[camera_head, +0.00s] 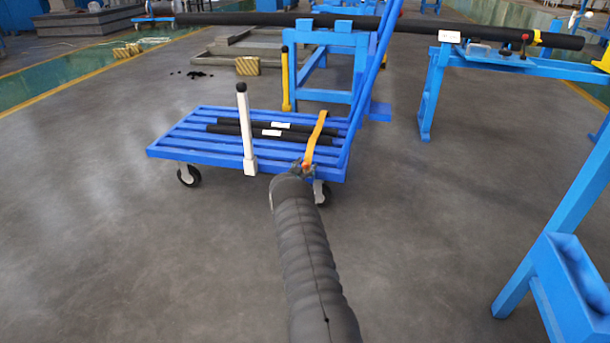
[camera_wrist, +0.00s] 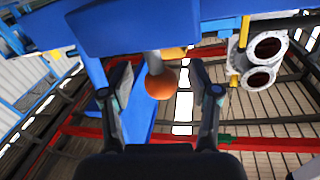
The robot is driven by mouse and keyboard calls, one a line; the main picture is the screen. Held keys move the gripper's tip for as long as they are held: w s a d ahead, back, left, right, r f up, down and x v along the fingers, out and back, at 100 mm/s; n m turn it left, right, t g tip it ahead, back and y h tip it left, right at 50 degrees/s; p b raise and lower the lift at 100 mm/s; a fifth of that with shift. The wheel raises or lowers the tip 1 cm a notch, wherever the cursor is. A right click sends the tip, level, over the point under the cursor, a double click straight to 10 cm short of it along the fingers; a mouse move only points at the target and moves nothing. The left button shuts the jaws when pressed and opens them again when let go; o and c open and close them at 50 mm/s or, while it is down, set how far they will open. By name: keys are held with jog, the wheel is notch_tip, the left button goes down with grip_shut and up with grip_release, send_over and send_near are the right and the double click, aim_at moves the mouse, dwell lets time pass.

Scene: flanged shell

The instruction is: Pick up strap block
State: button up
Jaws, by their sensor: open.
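My gripper (camera_head: 303,170) is at the far end of my dark, sleeved arm, over the near right corner of a blue cart (camera_head: 170,148). In the wrist view its two fingers (camera_wrist: 161,88) are spread apart. An orange ball (camera_wrist: 161,84) on a short grey stem shows between the fingers; I cannot tell whether it is within their reach. A yellow-orange strap-like piece (camera_head: 316,138) rises beside the gripper at the cart's edge. No thing is clearly recognisable as the strap block. A yellow striped block (camera_head: 247,65) sits on the floor beyond the cart.
Two dark bars (camera_head: 240,135) with white labels lie on the cart. A white post (camera_head: 246,130) stands at its near edge. A long black pipe (camera_head: 260,19) rests across blue stands behind. A blue frame (camera_head: 560,230) stands at right. Floor is clear at left.

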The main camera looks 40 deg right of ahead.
grip_shut()
jog(key=shift+r, duration=0.1)
